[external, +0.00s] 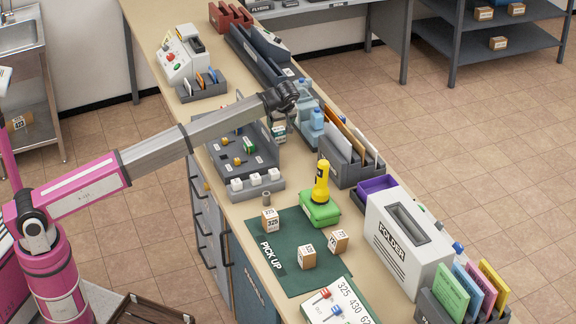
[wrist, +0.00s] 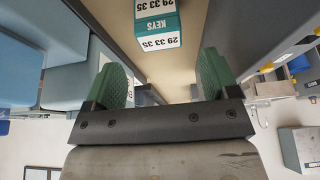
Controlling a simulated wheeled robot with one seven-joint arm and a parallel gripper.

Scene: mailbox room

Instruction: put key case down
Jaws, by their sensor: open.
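The key case (wrist: 158,42) is a small teal and white box marked KEYS 29 33 35. In the wrist view it is at the top centre, beyond my fingertips and roughly between their lines, with clear space in front of it. In the external view the key case (external: 279,132) shows small and partly hidden just under my wrist, by the grey organizer. My gripper (wrist: 163,72) is open, with two green ribbed fingers apart and nothing between them. In the external view my gripper (external: 281,112) is pointed down over the counter and is hard to make out.
The grey organizer (external: 262,188) is left of the gripper; blue bottles (external: 316,122) and an envelope rack (external: 340,165) stand close on the right. Nearer are a yellow flashlight (external: 321,182) on a green case (external: 320,208) and a green PICK UP mat (external: 290,277) with small boxes.

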